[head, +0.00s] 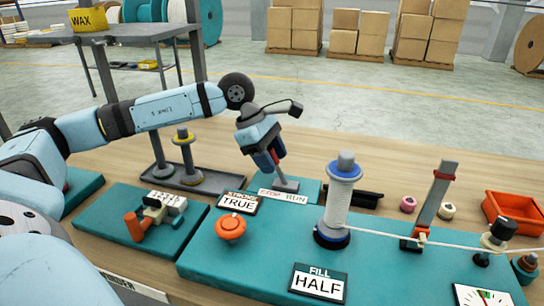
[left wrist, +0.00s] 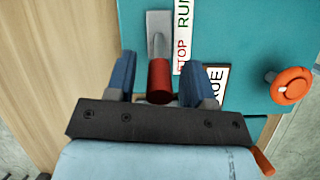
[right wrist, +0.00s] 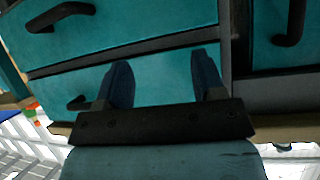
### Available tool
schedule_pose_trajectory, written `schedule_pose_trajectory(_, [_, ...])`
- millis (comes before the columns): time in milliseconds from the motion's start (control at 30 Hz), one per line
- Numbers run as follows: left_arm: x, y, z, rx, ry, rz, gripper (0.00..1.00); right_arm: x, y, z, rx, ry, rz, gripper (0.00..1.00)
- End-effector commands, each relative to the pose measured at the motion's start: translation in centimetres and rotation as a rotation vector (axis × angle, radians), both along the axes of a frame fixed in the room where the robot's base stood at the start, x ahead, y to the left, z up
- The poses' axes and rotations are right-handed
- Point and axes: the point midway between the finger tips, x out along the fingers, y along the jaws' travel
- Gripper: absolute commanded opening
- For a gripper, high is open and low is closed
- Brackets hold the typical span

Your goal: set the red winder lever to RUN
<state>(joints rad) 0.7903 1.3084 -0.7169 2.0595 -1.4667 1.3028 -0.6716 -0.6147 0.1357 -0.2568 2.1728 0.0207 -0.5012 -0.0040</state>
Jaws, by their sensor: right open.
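The red winder lever (head: 274,158) rises from its grey slotted base (head: 287,185) beside a STOP RUN label (head: 283,196). It leans left, toward the STOP end. My left gripper (head: 267,158) is over the lever's red grip. In the left wrist view the red grip (left wrist: 160,82) stands between the two blue fingers (left wrist: 163,82), with a gap on each side, so the gripper is open around it. My right gripper (right wrist: 161,80) is open and empty, in front of teal drawer fronts. It is not seen in the head view.
A TRUE sign (head: 238,203) and an orange knob (head: 231,227) sit near the lever. A white rope spool (head: 342,195) stands to the right, its rope running to a post (head: 495,235). A grey post tray (head: 210,185) lies to the left. An orange bin (head: 512,212) is far right.

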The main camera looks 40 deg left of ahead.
Motion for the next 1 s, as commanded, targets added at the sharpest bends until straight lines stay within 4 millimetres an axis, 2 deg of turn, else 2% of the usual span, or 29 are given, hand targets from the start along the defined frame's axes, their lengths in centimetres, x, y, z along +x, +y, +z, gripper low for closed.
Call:
schedule_pose_trajectory(167, [-0.1, 0.3, 0.6, 0.0, 0.0, 0.001, 0.48, 0.0, 0.0, 0.1, 0.0, 0.001, 0.0, 0.63])
schedule_pose_trajectory(267, [-0.3, 1.0, 2.0, 0.002, -0.004, 0.003, 0.48, 0.0, 0.0, 0.2, -0.002, 0.002, 0.0, 0.63])
schedule_pose_trajectory(700, [-2.3, 4.9, 10.3, 0.001, -0.003, 0.001, 0.48, 0.0, -0.2, 0.4, -0.012, 0.008, -0.002, 0.63])
schedule_pose_trajectory(833, [-2.6, 5.6, 11.6, 0.0, 0.0, 0.001, 0.48, -0.1, -0.2, 0.3, -0.014, 0.011, -0.003, 0.63])
schedule_pose_trajectory(1000, [-2.7, 5.9, 12.2, 0.0, 0.0, 0.001, 0.48, -0.1, -0.3, 0.0, -0.016, 0.016, -0.002, 0.63])
